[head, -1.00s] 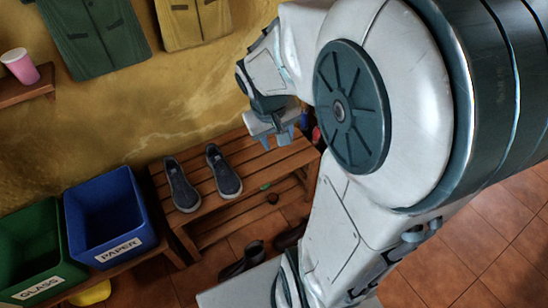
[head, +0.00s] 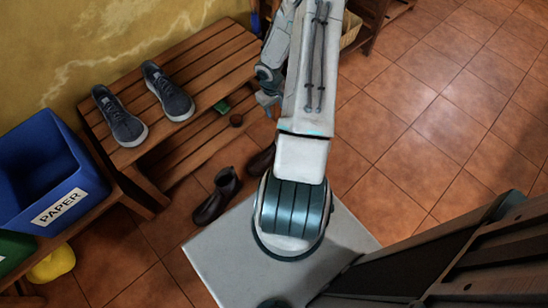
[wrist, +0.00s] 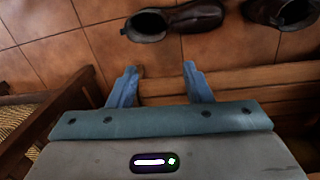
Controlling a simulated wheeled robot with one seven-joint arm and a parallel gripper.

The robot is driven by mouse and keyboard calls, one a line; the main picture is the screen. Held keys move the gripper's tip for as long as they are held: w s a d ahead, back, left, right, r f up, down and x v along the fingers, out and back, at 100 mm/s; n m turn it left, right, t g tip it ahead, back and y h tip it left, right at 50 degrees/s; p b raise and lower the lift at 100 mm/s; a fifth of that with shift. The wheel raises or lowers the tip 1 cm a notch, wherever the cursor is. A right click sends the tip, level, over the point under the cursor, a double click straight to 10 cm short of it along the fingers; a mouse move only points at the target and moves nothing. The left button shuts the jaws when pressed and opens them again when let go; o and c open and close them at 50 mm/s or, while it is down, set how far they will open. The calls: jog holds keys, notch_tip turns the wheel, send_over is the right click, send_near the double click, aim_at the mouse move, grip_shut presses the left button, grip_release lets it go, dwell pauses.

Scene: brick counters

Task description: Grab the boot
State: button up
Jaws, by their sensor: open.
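A dark brown boot (head: 217,195) stands on the tiled floor in front of the bench in the head view. A second dark boot (head: 262,160) is partly hidden behind my arm. My gripper (head: 268,103) hangs by the right end of the bench. In the wrist view its blue fingers (wrist: 161,72) are apart and empty, with a gap to the boots.
The slatted wooden bench (head: 222,58) carries a pair of grey shoes (head: 168,92). Small green and brown items lie on its lower shelf. The blue paper bin (head: 40,165) is at the left. Open tiled floor (head: 440,90) lies right of my arm.

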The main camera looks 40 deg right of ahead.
jog(key=shift+y, duration=0.5)
jog(key=f+b, duration=0.1)
jog(key=f, duration=0.4)
jog(key=f+b, duration=0.2)
jog(key=f, duration=0.4)
jog(key=s+f+b, duration=0.1)
jog(key=f, duration=0.4)
jog(key=shift+f+b, duration=0.4)
jog(key=shift+w+f+b, duration=0.15)
jog(key=shift+f+b, duration=1.3)
jog(key=shift+f, duration=1.55)
jog(key=shift+r, duration=0.1)
grip_shut()
